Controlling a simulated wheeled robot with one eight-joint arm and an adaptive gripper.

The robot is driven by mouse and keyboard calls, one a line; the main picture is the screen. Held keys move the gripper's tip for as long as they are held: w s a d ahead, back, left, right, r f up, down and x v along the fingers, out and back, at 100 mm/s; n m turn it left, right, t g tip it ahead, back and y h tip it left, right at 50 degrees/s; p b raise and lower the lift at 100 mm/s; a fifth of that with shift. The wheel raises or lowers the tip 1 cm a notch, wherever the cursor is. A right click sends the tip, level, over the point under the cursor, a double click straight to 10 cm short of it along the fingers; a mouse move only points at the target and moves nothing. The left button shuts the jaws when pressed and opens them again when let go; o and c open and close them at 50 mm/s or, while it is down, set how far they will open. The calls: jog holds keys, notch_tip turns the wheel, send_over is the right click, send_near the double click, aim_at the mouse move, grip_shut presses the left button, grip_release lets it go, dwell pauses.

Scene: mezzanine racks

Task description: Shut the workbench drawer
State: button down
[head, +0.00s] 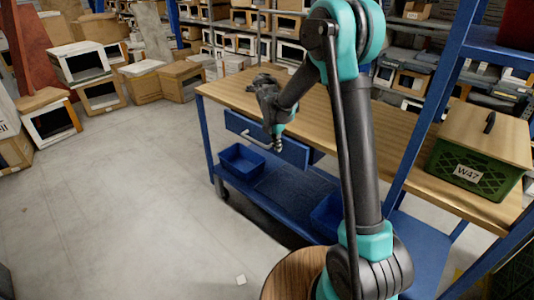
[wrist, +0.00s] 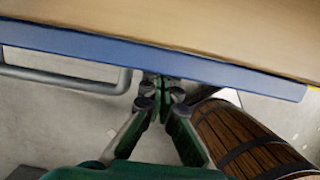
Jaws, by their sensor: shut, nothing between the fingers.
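The workbench (head: 230,92) has a wooden top and blue legs. Its blue drawer (head: 295,152) is under the front edge and appears to stick out a little, with part of its right side showing. A grey bar handle (head: 256,141) is on its front; it also shows at left in the wrist view (wrist: 65,82). My gripper (head: 279,146) is at the drawer front, right of the handle. In the wrist view its fingertips (wrist: 161,88) are together and empty, close to the blue front edge (wrist: 220,75); I cannot tell whether they touch it.
A wooden barrel (wrist: 250,140) stands below right of my gripper; its top (head: 292,273) shows in the head view. A blue bin (head: 241,158) sits on the lower shelf. A green crate (head: 470,170) labelled W47 is on the bench. Floor at left (head: 110,210) is clear.

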aim_at(283, 142)
jog(key=shift+w+d, duration=1.1)
jog(key=shift+w, duration=0.2)
jog(key=s+a+r, duration=0.4)
jog(key=s+r, duration=0.2)
jog(key=r, duration=0.4)
jog(key=s+d+f+m+y, duration=0.1)
jog(key=s+d+f+m, duration=0.1)
jog(key=s+d+m, duration=1.1)
jog(key=s+d+f+m+t, duration=0.1)
jog(key=s+d+f+m, duration=0.2)
jog(key=s+m, duration=0.4)
jog(key=s+d+f+m+t, duration=0.1)
jog(key=s+d+f+m, duration=0.2)
jog(key=s+m, duration=0.4)
jog(key=s, duration=0.3)
jog(key=shift+d+m+y, duration=0.3)
jog(key=shift+d+y, duration=0.05)
jog(key=shift+y, duration=0.05)
